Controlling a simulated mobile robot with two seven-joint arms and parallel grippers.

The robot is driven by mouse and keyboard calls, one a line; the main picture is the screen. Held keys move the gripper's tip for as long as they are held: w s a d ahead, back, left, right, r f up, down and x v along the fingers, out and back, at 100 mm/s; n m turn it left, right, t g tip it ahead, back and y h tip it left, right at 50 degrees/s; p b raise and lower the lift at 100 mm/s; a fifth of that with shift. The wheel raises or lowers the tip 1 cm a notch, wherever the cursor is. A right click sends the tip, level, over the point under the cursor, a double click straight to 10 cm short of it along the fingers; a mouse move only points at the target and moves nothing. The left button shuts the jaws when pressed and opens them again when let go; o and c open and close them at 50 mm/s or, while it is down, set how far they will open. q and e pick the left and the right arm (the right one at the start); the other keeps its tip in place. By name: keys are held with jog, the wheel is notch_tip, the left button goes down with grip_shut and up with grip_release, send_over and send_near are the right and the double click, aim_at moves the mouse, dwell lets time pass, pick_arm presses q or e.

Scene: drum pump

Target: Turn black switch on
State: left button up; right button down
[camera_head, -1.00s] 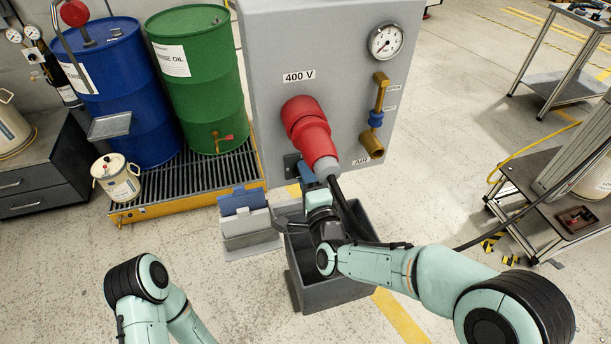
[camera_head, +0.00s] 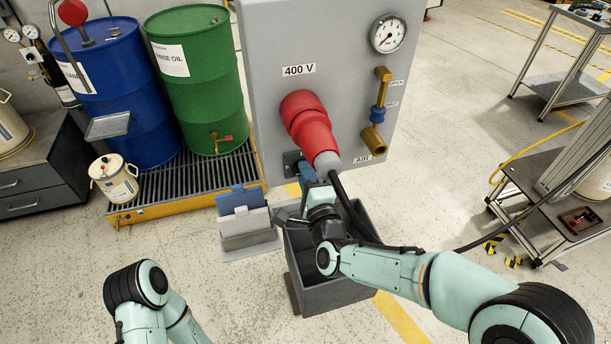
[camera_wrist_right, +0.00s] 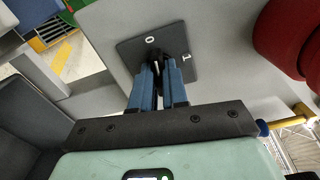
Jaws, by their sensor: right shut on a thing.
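The black switch sits on a dark square plate (camera_wrist_right: 160,55) marked O and I, on the grey cabinet (camera_head: 262,60) below the red 400 V plug (camera_head: 307,122). In the right wrist view the blue fingers of my right gripper (camera_wrist_right: 158,82) are closed around the switch's black handle (camera_wrist_right: 157,68), at the plate's middle. The fingers hide most of the handle. In the head view my right gripper (camera_head: 308,178) is just below the plug, and the plate is partly hidden behind it. My left arm shows at the bottom left, but its gripper is out of view.
A thick black cable (camera_head: 347,205) hangs from the plug beside my right gripper. A dark open bin (camera_head: 345,293) stands on the floor below. A brass air valve (camera_head: 378,115) and a gauge (camera_head: 388,33) are on the cabinet's right side. Drums stand at left.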

jog(key=shift+m+b, duration=1.1)
jog(key=shift+b, duration=0.3)
jog(key=shift+w+m+b, duration=0.1)
jog(key=shift+m+b, duration=1.9)
jog(key=shift+b, duration=0.5)
